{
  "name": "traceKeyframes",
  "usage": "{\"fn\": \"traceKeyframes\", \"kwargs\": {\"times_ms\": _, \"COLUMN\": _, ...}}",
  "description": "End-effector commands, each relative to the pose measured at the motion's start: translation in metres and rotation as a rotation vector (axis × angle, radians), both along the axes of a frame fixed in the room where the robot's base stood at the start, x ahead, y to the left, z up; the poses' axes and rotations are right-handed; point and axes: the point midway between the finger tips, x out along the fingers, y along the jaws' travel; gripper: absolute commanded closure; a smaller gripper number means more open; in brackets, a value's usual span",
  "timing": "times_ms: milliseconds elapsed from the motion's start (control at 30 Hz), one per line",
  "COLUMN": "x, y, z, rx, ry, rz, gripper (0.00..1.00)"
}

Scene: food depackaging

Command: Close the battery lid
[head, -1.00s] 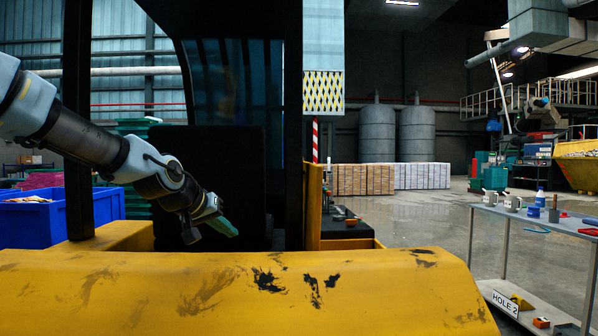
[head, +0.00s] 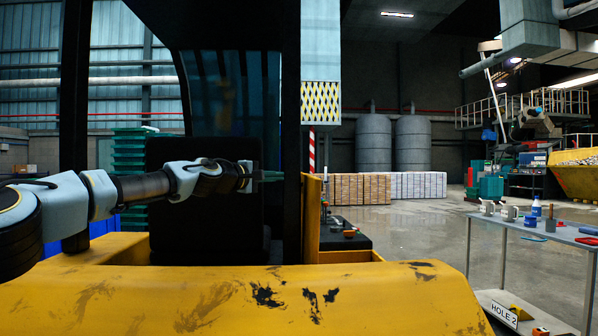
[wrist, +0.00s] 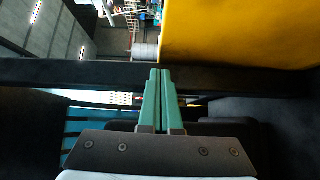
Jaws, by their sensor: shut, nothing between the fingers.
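A yellow vehicle body with black scuffs (head: 190,300) fills the front of the head view. A narrow upright yellow panel (head: 312,215) stands by the right black post. I cannot tell which yellow part is the battery lid or how far it is open. My gripper (head: 272,176) is level in front of the black seat, pointing right towards the post and touching nothing that I can make out. In the wrist view its green fingers (wrist: 160,74) are together and empty. A yellow surface (wrist: 240,35) lies beyond them at upper right.
Black posts (head: 292,130) and (head: 75,110) frame the cab around the black seat (head: 205,225). In the wrist view a dark bar (wrist: 70,72) crosses near the fingertips. A grey table (head: 560,233) with bottles and tools stands right. Open floor (head: 420,225) lies between.

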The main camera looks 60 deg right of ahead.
Motion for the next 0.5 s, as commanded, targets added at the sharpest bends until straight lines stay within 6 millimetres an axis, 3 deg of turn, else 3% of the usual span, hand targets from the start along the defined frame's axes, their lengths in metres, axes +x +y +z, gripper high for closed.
{"fn": "traceKeyframes", "kwargs": {"times_ms": 233, "x": -0.010, "y": -0.041, "z": 0.003, "rx": 0.001, "ry": 0.002, "rz": 0.000, "gripper": 1.00}}
{"fn": "traceKeyframes", "kwargs": {"times_ms": 500, "x": -0.037, "y": -0.060, "z": 0.000, "rx": 0.002, "ry": -0.002, "rz": -0.001, "gripper": 1.00}}
